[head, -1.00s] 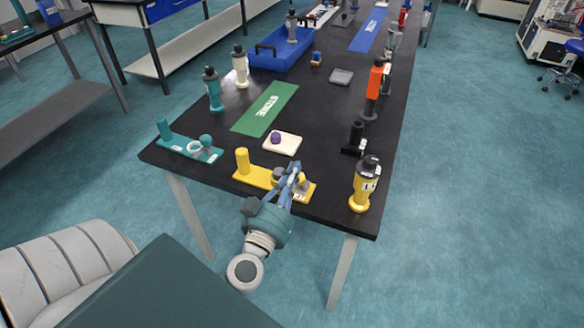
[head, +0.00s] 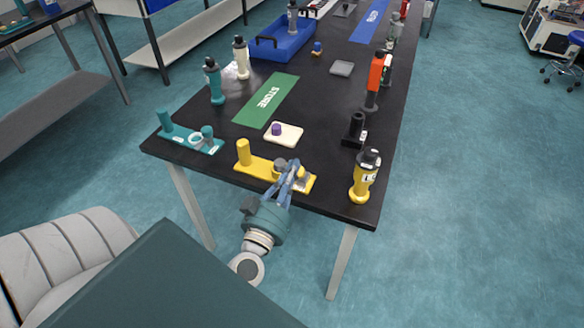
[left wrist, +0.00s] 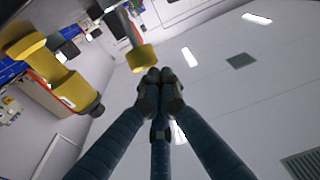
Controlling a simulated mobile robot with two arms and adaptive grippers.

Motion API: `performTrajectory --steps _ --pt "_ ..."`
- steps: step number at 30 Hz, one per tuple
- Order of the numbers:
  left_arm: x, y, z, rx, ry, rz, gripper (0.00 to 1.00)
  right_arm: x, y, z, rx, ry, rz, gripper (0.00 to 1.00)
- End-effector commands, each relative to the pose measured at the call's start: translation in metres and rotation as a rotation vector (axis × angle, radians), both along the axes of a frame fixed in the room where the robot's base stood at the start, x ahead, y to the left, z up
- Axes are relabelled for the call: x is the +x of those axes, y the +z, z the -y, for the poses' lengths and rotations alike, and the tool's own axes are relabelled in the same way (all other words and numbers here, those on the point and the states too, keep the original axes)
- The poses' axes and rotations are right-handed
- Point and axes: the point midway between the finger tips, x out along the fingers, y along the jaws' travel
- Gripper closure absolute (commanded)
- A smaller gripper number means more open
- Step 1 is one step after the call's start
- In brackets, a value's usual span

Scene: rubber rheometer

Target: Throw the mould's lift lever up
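A yellow mould fixture (head: 262,170) lies at the table's near edge in the head view, with an upright yellow post (head: 243,152) at its left end and a grey round part (head: 281,164) near its right end. My left gripper (head: 291,168) reaches up over the right end and partly hides it; I cannot tell whether it touches. In the left wrist view my left gripper (left wrist: 155,80) has its fingertips together, with nothing seen between them. A yellow cylinder end (left wrist: 143,58) shows just beyond the tips; I cannot tell if it is the lift lever. My right gripper is not in view.
A teal fixture (head: 185,138) stands to the left and a yellow bottle-shaped tool (head: 364,178) to the right. A white pad (head: 290,136) with a purple piece lies behind. A green STORE mat (head: 266,100) and blue tray (head: 285,43) are further back.

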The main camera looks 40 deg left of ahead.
Motion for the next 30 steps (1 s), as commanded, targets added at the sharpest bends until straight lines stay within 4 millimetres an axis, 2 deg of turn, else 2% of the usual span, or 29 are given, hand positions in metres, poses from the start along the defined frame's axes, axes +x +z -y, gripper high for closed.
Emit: performTrajectory --steps 12,13,14,24,30 --pt "0.008 0.046 -0.003 -0.001 -0.003 -0.001 1.00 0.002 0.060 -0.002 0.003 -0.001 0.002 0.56" --pt "-0.001 0.033 -0.001 -0.002 -0.004 -0.004 1.00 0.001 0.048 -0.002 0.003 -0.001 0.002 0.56" --pt "-0.007 0.031 0.001 -0.001 -0.003 -0.004 1.00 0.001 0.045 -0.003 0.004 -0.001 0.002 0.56" --pt "-0.068 0.022 0.017 0.000 -0.003 -0.001 1.00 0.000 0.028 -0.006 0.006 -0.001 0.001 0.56" --pt "-0.084 0.021 0.021 0.001 -0.002 0.002 1.00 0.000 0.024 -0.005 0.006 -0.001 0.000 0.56"
